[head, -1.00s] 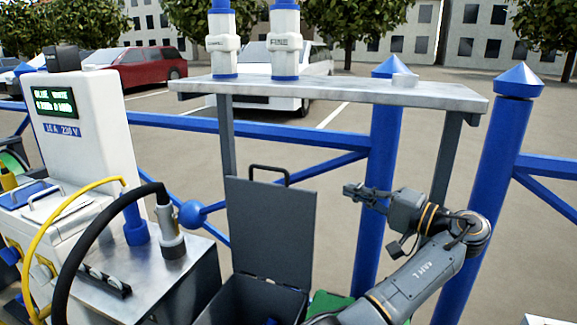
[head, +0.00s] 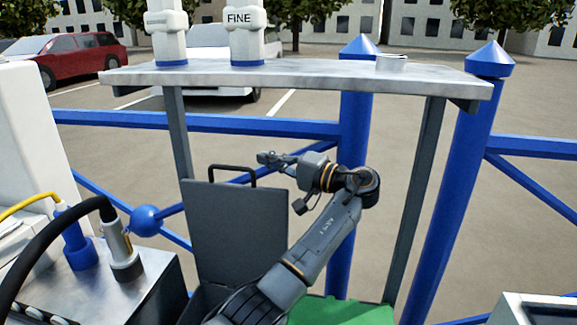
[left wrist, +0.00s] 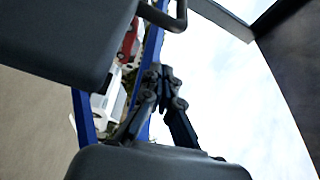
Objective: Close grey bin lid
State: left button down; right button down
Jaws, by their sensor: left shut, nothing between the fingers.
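The grey bin lid (head: 235,222) stands open and upright in the head view, with a dark handle (head: 232,168) on its top edge. The bin (head: 203,298) below it is mostly hidden by my arm. My left gripper (head: 264,158) is shut and empty, just right of the handle and slightly above the lid's top edge. In the left wrist view, the lid (left wrist: 60,40) fills the upper left and its handle (left wrist: 178,14) shows at the top. The shut fingers (left wrist: 163,72) are apart from the handle there. My right gripper is not in view.
A metal shelf (head: 300,76) on grey legs stands behind the lid, holding white bottles. Blue posts (head: 462,190) and rails stand behind and to the right. A metal bench (head: 140,285) with cables is at left. A green surface (head: 345,312) lies right of the bin.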

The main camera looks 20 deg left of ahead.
pick_arm(q)
jog(key=shift+s+f, duration=0.2)
jog(key=shift+s, duration=1.7)
jog(key=shift+a, duration=0.15)
